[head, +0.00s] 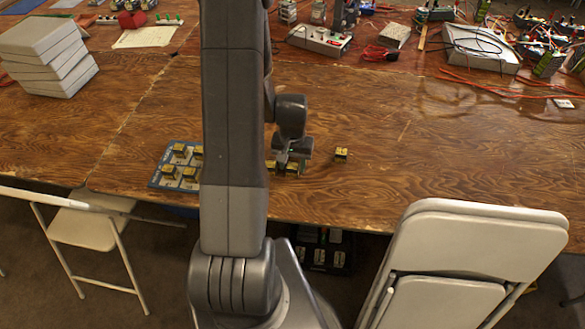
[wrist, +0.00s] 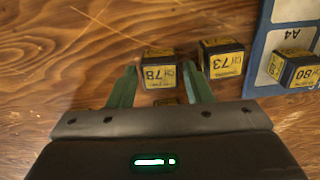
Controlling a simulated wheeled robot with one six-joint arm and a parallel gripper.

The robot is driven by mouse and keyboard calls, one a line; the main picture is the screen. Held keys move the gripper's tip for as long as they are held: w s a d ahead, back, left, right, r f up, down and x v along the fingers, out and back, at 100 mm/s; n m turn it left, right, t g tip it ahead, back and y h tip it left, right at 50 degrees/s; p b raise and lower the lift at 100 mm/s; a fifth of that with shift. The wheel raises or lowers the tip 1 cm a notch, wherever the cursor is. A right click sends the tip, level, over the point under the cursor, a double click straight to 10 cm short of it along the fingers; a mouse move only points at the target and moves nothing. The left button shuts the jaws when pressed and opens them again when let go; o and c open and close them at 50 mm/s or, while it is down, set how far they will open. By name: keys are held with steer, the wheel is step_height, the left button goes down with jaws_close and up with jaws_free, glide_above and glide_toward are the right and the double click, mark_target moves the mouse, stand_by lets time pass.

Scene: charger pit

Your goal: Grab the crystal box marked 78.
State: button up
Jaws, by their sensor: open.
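The crystal box marked 78 (wrist: 160,73) is a small black cube with yellow labels, standing on the wooden table in the wrist view. My gripper (wrist: 160,76) is open, with one green finger on each side of this box. The fingers look apart from it, though I cannot tell how deep it sits between them. In the head view my gripper (head: 288,158) is low over the table near its front edge. Two small yellow-and-black boxes show below it there, too small to read.
The box marked 73 (wrist: 221,60) stands close to the right finger. The box marked 80 (wrist: 297,69) is on the blue mat (wrist: 257,62). In the head view, another box (head: 341,154) stands alone to the right. A folding chair (head: 475,240) stands in front.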

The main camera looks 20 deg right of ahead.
steer(key=shift+f, duration=0.7)
steer(key=c, duration=0.7)
steer(key=shift+r, duration=0.1)
steer(key=shift+c, duration=0.2)
